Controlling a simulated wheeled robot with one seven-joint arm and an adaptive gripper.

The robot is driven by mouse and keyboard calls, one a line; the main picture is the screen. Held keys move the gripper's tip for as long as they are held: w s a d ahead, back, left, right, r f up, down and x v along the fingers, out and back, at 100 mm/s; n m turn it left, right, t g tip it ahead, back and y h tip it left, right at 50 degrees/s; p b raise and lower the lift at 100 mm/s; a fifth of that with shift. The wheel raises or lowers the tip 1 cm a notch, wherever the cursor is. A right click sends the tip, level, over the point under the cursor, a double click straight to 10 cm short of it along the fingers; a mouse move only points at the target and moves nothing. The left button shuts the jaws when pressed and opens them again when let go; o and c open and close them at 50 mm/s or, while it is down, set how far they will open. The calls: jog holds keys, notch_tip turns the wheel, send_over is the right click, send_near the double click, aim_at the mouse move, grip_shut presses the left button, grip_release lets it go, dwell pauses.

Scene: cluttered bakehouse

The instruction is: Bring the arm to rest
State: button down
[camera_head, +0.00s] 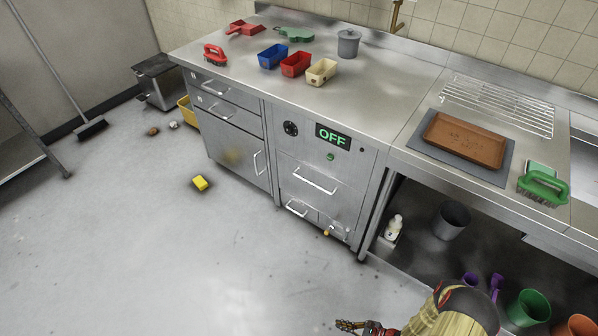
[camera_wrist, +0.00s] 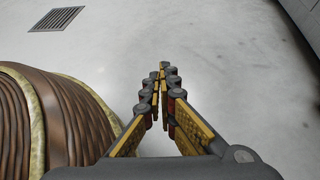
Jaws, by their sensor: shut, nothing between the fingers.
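My gripper (camera_head: 352,326) shows at the bottom edge of the head view, low in front of the steel counter and apart from it. In the wrist view my gripper (camera_wrist: 161,75) points out over the bare grey floor. Its yellow and black fingers come together at the tips, with nothing between them. Part of my arm is cut off by the bottom edge of the head view.
The steel counter (camera_head: 375,100) holds small bins and a brown tray (camera_head: 464,139). A yellow block (camera_head: 200,183) lies on the open floor. In the wrist view, a brown ribbed object (camera_wrist: 70,120) is close at left, near a floor grate (camera_wrist: 57,18).

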jog(key=w+d+r+n+g+h+p, duration=0.1)
jog(key=d+r+n+g+h, duration=0.3)
jog(key=r, duration=1.3)
jog(key=w+d+r+n+g, duration=0.25)
jog(key=r+n, duration=0.35)
jog(key=r, duration=1.1)
jog(key=d+r+n+g+h+p, duration=0.1)
jog(key=d+r+n+g, duration=0.3)
jog(key=r, duration=1.2)
jog(key=s+a+r+n+t+h, duration=0.2)
jog(key=s+a+r+n+t, duration=0.1)
jog(key=r, duration=1)
jog(key=s+a+r+n+t+h+p, duration=0.1)
jog(key=s+a+r+n+t+h, duration=0.1)
jog(key=r, duration=1.1)
jog(key=s+a+r+n+t+h+p, duration=0.1)
jog(key=s+a+r+n+t+h, duration=0.1)
jog(key=r, duration=1.1)
jog(key=s+a+n+t, duration=0.1)
jog(key=a+n+t, duration=0.1)
jog(key=a+t, duration=0.1)
jog(key=shift+s+r+t, duration=0.35)
jog(key=shift+s+t, duration=0.05)
jog(key=shift+t, duration=0.15)
